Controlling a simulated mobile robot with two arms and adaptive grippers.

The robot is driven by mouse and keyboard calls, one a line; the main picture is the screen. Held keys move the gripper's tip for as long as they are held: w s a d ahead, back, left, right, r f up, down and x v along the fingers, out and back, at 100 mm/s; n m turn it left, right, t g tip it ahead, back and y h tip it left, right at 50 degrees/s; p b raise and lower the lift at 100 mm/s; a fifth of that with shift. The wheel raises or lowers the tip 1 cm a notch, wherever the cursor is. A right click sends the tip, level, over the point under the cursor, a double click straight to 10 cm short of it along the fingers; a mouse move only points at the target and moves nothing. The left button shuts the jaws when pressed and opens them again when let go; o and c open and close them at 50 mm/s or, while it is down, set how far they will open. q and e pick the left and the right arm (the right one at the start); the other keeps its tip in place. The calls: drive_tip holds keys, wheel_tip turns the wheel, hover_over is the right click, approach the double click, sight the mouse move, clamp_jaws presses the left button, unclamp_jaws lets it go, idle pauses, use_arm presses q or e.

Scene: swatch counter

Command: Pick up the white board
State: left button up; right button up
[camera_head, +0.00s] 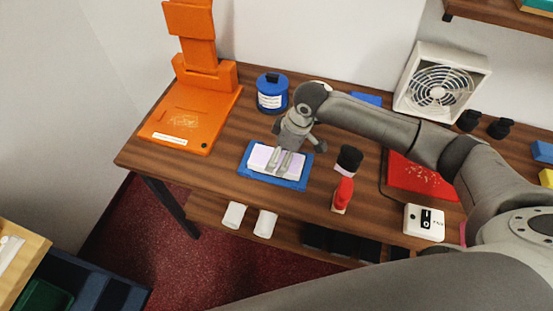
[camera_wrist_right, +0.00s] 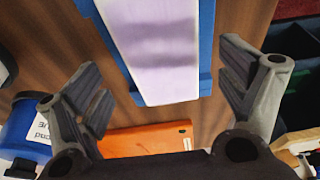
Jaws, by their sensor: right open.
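The white board (camera_head: 262,157) lies flat on a blue tray (camera_head: 289,183) near the front middle of the counter. My right gripper (camera_head: 284,161) is over the board's middle and right part and hides some of it. In the right wrist view the pale white board (camera_wrist_right: 158,50) runs down from the top edge, with the blue tray (camera_wrist_right: 206,40) showing along its sides. The fingers of my right gripper (camera_wrist_right: 166,80) are spread wide with nothing between their tips. I cannot tell the exact height above the board. My left gripper is not in view.
A blue canister (camera_head: 271,97) stands behind the tray, an orange stand (camera_head: 190,115) to the left. To the right are a black-topped container (camera_head: 349,160), a red bottle (camera_head: 343,193), a red mat (camera_head: 425,178) and a white switch box (camera_head: 424,222). A white fan (camera_head: 440,85) stands behind.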

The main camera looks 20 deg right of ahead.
drive_tip(key=shift+x, duration=1.5)
drive_tip(key=shift+a, duration=0.1)
drive_tip(key=shift+c, duration=0.2)
drive_tip(key=shift+r, duration=0.1)
drive_tip(key=c, duration=1.1)
drive_tip(key=shift+c, duration=0.2)
